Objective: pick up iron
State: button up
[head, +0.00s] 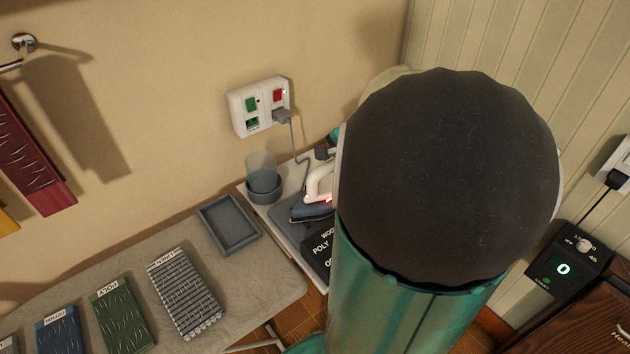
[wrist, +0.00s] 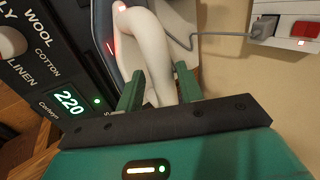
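The iron (head: 311,205) has a white handle and a dark blue-grey body. In the head view it is partly hidden behind my arm. In the wrist view its white handle (wrist: 152,50) runs down between the two green fingers of my gripper (wrist: 160,85). The iron's dark body lies beyond the handle. In the head view my arm's dark rounded part covers most of the gripper.
A settings panel (wrist: 68,102) reading 220 is beside the iron. A grey cord runs to a wall socket (head: 259,106). Labelled cloths (head: 185,292) lie on the grey board. A wall closes the right side.

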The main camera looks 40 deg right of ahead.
aim_at(325, 185)
jog(key=x, duration=0.3)
jog(key=shift+w+f, duration=0.3)
jog(key=shift+c, duration=0.3)
grip_shut()
jog(key=shift+r, duration=0.15)
dwell(0.7)
